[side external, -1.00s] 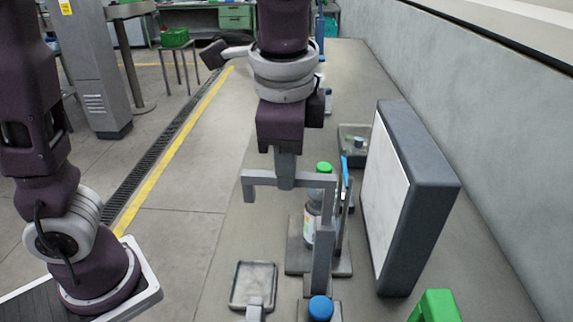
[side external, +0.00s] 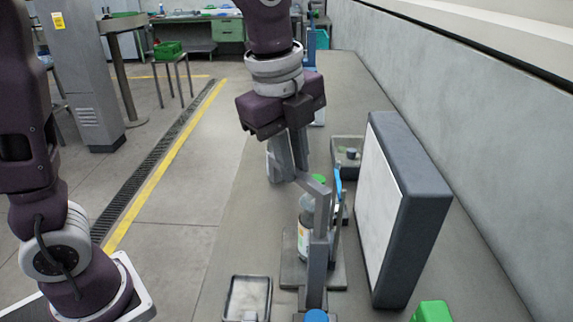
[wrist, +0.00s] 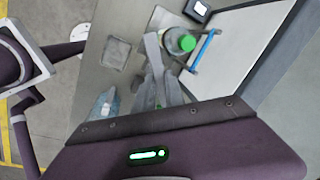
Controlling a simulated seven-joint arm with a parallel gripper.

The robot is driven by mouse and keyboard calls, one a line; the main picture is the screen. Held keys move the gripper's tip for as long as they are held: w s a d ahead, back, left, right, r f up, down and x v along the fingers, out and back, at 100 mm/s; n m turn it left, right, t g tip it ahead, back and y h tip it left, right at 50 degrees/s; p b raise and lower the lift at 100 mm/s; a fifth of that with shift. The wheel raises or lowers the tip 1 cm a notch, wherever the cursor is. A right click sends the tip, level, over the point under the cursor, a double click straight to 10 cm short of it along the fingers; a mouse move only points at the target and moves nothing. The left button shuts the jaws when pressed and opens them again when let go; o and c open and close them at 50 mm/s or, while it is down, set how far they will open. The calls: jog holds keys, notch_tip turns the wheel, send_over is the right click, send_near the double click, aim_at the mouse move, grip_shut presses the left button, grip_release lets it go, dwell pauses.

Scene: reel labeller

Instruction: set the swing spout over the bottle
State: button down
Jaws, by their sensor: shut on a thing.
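The bottle (side external: 303,240) stands upright on a grey base plate, with a label and a green cap. Its cap (wrist: 180,40) shows in the wrist view, close to the grey fingers. The swing spout (side external: 318,255) is a grey post with an arm at its top, standing in front of the bottle in the side view and partly hiding it. My gripper (side external: 291,165) is shut on the spout's arm, to the left of and behind the post top. In the wrist view the gripper (wrist: 160,88) is beside the cap. I cannot tell whether the spout's end is over the bottle.
A large upright panel (side external: 420,200) stands close on the right. A blue strip (wrist: 203,50) is beside the bottle. A shallow grey tray (side external: 247,297) lies at the front left, and a blue cap (side external: 316,316) and a green object (side external: 432,311) are at the near edge.

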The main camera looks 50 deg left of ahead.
jog(key=shift+w+d+m+g+h, duration=0.1)
jog(key=shift+w+d+m+h, duration=0.15)
jog(key=shift+w+m, duration=0.8)
jog(key=shift+w+d+m+g+h, duration=0.1)
jog(key=shift+w+d+m+h, duration=0.15)
jog(key=shift+m, duration=1.35)
jog(key=shift+w+d+m+g+h, duration=0.1)
jog(key=shift+w+d+m+h, duration=0.15)
jog(key=shift+w+m, duration=0.8)
jog(key=shift+s+m, duration=0.25)
jog(key=shift+m, duration=0.15)
jog(key=c, duration=1.4)
grip_release()
jog(key=d+v, duration=0.1)
jog(key=v, duration=0.6)
jog(key=shift+a, duration=0.45)
